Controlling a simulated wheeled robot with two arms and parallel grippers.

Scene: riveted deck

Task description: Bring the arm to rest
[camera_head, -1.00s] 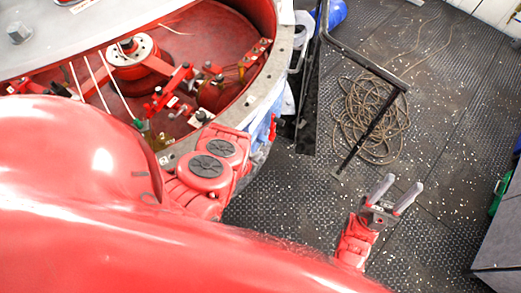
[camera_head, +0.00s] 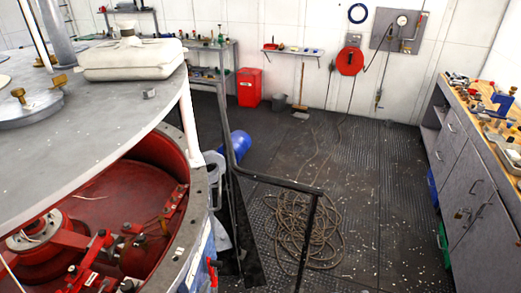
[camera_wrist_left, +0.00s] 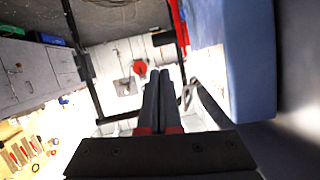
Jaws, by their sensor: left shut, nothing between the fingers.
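My left gripper (camera_wrist_left: 157,88) shows in the left wrist view, its two dark fingers side by side and touching, with nothing between them. The fingers point toward the white far wall. A large blue surface (camera_wrist_left: 249,60) stands close on the right of the fingers; I cannot tell how near it is. No arm or gripper shows in the head view, and my right gripper is in neither view.
A round grey-topped machine (camera_head: 110,130) with an open red inside fills the left. A black railing (camera_head: 270,182) stands beside it. A coiled rope (camera_head: 305,230) lies on the dark deck. A workbench (camera_head: 465,160) stands right. The deck's middle is mostly clear.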

